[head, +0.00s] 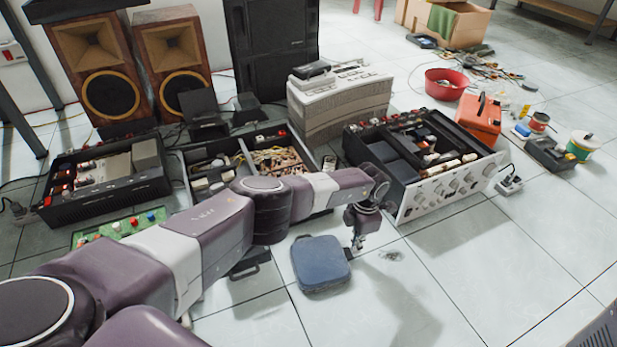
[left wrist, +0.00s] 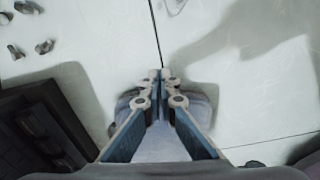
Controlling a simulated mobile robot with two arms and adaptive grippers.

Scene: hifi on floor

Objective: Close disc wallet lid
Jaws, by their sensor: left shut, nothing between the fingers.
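The disc wallet (head: 320,266) is a blue, rounded-square case lying on the tiled floor in the middle of the head view. Its top looks flat and down over the body; whether it is fully shut I cannot tell. My left gripper (head: 357,244) points down at the wallet's upper right edge, close to it; I cannot tell if they touch. In the left wrist view the left fingers (left wrist: 160,76) are together with nothing between them. Blurred blue-grey shapes behind them are unclear. My right gripper is in neither view.
An opened amplifier (head: 450,190) with a silver front stands right of my left gripper. Other opened units (head: 105,180) and a green circuit board (head: 120,228) lie to the left. Speakers (head: 95,70) stand behind. The floor to the front right is clear.

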